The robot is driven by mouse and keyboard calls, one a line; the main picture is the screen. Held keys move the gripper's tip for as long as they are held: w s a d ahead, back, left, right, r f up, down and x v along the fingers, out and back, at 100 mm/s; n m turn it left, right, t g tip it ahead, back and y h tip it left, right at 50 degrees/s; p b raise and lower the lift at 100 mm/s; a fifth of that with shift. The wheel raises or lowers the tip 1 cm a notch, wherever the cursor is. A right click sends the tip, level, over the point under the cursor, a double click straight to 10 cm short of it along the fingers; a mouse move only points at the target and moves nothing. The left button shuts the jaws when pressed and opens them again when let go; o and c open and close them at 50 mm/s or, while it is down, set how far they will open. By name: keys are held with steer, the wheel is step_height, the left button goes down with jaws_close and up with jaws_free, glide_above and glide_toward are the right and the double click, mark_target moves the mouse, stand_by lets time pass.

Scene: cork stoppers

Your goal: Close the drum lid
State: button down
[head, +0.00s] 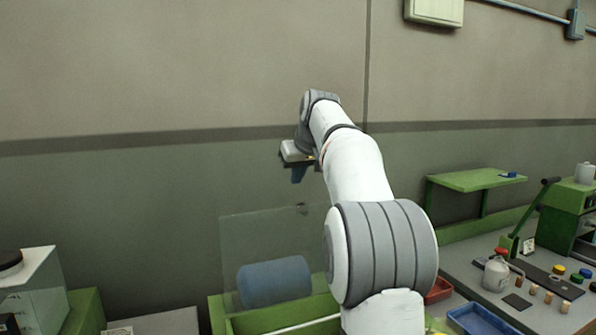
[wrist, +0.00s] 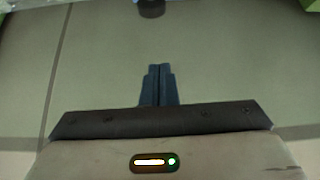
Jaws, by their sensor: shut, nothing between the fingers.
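A see-through panel, which looks like the drum lid (head: 255,229), stands raised above a green housing in the head view. A small dark knob (head: 302,209) shows near its top edge. A blue drum (head: 273,282) lies on its side behind or below the clear panel. My gripper (head: 298,174) is above the panel's top edge, pointing down, apart from the knob as far as the picture shows. In the wrist view its fingers (wrist: 159,84) are together and empty. A dark round knob (wrist: 152,7) is at that view's top edge, beyond the fingertips.
The green housing (head: 286,316) is partly hidden by my arm. A green shelf (head: 476,179) is on the wall.

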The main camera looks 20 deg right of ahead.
steer(key=f, duration=0.5)
steer(key=shift+s+f, duration=0.3)
steer(key=shift+s, duration=0.05)
steer(key=shift+s, duration=0.1)
